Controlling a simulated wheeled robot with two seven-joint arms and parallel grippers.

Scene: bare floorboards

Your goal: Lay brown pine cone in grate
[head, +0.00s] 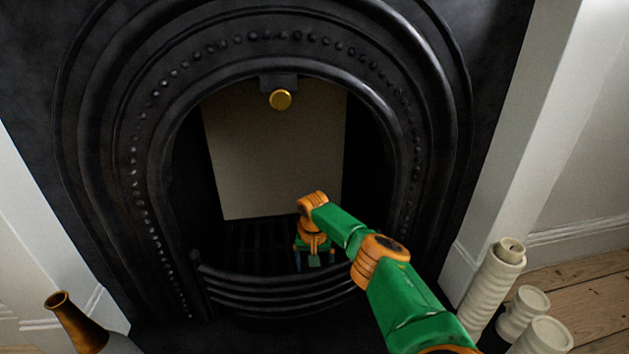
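My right arm reaches in from the lower right, over the front bars and into the fireplace opening. Its gripper (314,260) points down over the dark grate (262,240), behind the curved front bars. Small blue parts show on both sides of the gripper, but its fingertips are too small and dark to tell whether they are open or shut. No brown pine cone can be made out; the gripper and the dark of the grate could hide it. My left gripper is not in view.
A black cast-iron arch surrounds the opening, with a pale back panel (270,150) and a brass knob (280,100). Curved front bars (275,291) cross low. White candles (493,275) stand at right, and a brown-necked vase (75,322) at lower left.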

